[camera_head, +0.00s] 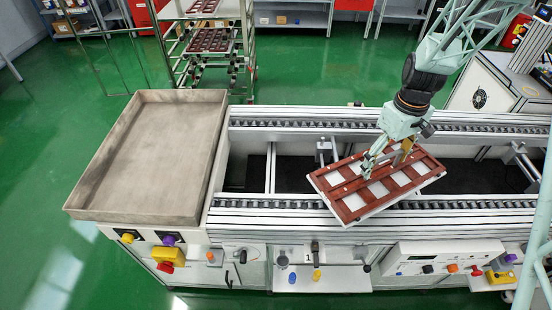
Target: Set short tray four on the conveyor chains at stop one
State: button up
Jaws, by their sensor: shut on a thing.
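My gripper (383,166) is shut on a short tray (346,199), a reddish-brown frame with several whitish pockets. The tray hangs at an angle over the conveyor, its left end nearer the front chain and its right end further back. It overlaps the front conveyor chain (270,203) in the picture, and the gap between the chains lies beneath it. The back chain (290,125) runs behind it. I cannot tell whether the tray touches the front rail. No number shows on the tray. A metal bracket (324,150) between the chains stands just behind the tray's left end.
A large empty metal pan (150,150) sits left of the conveyor. A rack (212,60) with more reddish trays stands at the back. Another bracket (522,160) stands between the chains at right. Control panels (445,257) line the front. The front chain is bare left of the tray.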

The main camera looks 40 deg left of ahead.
aim_at(329, 167)
jog(key=s+a+n, duration=0.2)
jog(key=s+a, duration=0.1)
jog(key=a, duration=0.1)
jog(key=s+a+f+n, duration=0.1)
jog(key=s+a+n, duration=0.1)
jog(key=a, duration=0.3)
jog(key=s+a+n, duration=0.2)
jog(key=s+a, duration=0.3)
jog(key=shift+a+f, duration=0.15)
jog(key=shift+a, duration=0.05)
jog(key=s+a+f+n, duration=0.1)
jog(key=s+a+n, duration=0.5)
jog(key=s+a, duration=0.5)
jog(key=shift+s+a, duration=0.15)
jog(key=shift+s, duration=0.65)
jog(key=shift+w+f, duration=0.1)
jog(key=w+a+b, duration=0.1)
jog(key=w+a, duration=0.2)
jog(key=w, duration=0.4)
jog(key=w+a+f, duration=0.1)
jog(key=w+a, duration=0.2)
jog(key=w, duration=0.4)
jog(key=shift+a+f+b, duration=0.15)
jog(key=shift+f+b, duration=0.1)
jog(key=shift+b, duration=0.15)
